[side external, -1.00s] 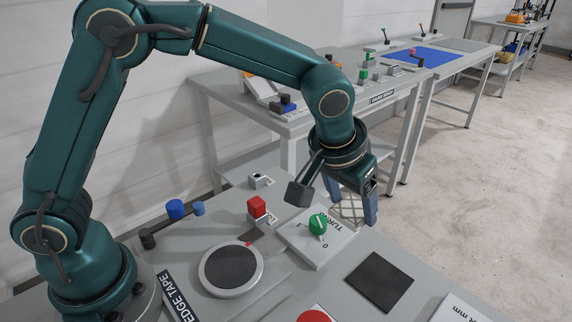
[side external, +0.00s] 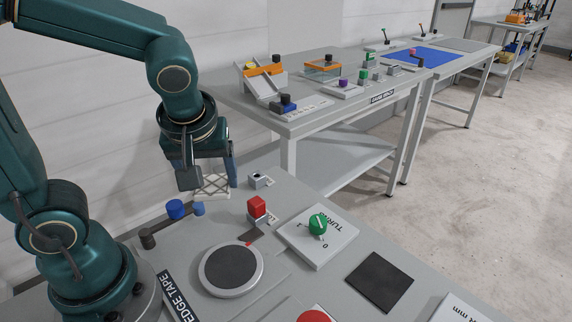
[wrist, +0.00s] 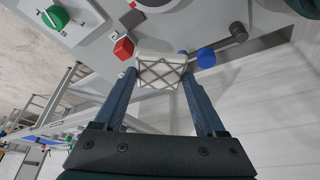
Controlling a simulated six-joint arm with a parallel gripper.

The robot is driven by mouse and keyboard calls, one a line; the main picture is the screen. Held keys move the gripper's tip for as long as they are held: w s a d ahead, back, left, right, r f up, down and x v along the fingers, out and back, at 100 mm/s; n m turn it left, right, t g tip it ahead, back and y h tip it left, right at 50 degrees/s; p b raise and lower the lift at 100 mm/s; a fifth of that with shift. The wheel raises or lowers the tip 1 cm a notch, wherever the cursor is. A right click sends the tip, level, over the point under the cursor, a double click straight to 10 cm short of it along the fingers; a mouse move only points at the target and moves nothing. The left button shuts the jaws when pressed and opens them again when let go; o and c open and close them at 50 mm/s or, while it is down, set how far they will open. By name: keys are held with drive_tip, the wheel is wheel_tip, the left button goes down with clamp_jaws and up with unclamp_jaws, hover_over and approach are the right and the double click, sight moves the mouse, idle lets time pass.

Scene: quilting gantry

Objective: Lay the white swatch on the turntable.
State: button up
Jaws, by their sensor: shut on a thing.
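My gripper (side external: 213,176) is shut on the white swatch (side external: 213,186), a pale block with a dark diamond-lattice pattern. The swatch is also between the two blue fingers in the wrist view (wrist: 161,72). My gripper holds it above the back left of the bench, behind the blue knob. The turntable (side external: 260,270) is a round light-grey disc with a dark grey top at the front middle of the bench. Nothing lies on its top. In the wrist view only part of the turntable's rim shows at the top edge.
A red block (side external: 257,207) stands behind the turntable, and a blue knob (side external: 176,209) stands at its back left. A green dial (side external: 318,223) sits on a white plate to the right. A dark square pad (side external: 379,282) lies farther right. Another table (side external: 330,105) stands behind.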

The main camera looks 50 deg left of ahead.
drive_tip(key=s+a+n, duration=0.2)
drive_tip(key=s+a, duration=0.1)
drive_tip(key=s, duration=0.2)
hover_over(230, 262)
drive_tip(key=d, duration=0.1)
drive_tip(key=shift+n+g, duration=0.3)
drive_tip(key=shift+g, duration=0.1)
drive_tip(key=f, duration=0.5)
drive_tip(key=shift+s+d+f, duration=0.2)
drive_tip(key=shift+s+f, duration=0.05)
drive_tip(key=shift+f, duration=2.05)
drive_tip(key=shift+f, duration=0.1)
drive_tip(key=o, duration=1.2)
drive_tip(key=shift+o, duration=0.2)
